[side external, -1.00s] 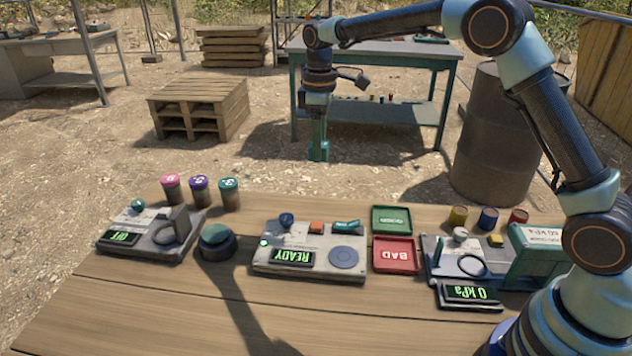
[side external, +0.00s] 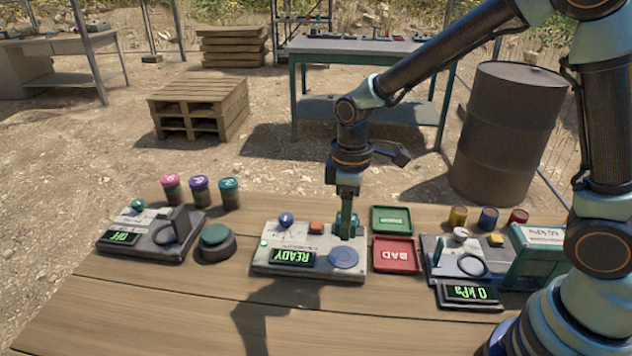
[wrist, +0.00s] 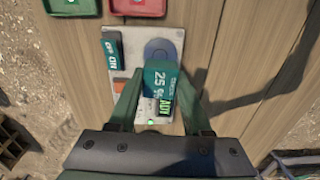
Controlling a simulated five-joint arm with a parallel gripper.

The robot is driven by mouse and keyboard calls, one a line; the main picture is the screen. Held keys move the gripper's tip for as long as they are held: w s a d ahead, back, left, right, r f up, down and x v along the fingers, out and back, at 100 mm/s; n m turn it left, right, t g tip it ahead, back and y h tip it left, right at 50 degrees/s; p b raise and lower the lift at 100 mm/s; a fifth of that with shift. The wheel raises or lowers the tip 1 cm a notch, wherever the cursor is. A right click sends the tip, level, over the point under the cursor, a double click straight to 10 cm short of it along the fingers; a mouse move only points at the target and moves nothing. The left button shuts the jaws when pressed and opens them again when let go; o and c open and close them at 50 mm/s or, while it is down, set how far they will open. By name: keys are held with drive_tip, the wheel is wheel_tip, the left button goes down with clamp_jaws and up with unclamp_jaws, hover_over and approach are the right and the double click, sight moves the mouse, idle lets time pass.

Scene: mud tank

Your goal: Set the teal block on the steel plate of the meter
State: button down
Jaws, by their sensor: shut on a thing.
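The teal block (wrist: 158,80) carries a "25 %" label and sits between the fingers of my gripper (wrist: 157,88) in the wrist view. In the side view my gripper (side external: 346,218) points down at the back right part of the meter (side external: 285,267), whose display reads READY. The meter's round blue-grey plate (side external: 344,258) is bare and lies in front of the fingers; it also shows in the wrist view (wrist: 161,48), just beyond the block. In the side view the block is hard to tell from the green fingers. The gap between block and meter is unclear.
Green (side external: 391,220) and red (side external: 396,255) trays stand close on the right. The front table is clear.

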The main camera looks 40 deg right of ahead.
hover_over(344, 256)
drive_tip(key=shift+f, duration=2.3)
drive_tip(key=shift+f, duration=1.05)
unclamp_jaws()
drive_tip(key=shift+r, duration=3.75)
drive_tip(key=s+d+r+m+t, duration=0.2)
drive_tip(key=s+d+r+m, duration=0.2)
drive_tip(key=r, duration=0.3)
drive_tip(key=s+d+r+m+t, duration=0.3)
drive_tip(key=s+d+r+m, duration=0.1)
drive_tip(key=s+r, duration=0.1)
drive_tip(key=shift+r+t, duration=0.3)
drive_tip(key=shift+r, duration=0.55)
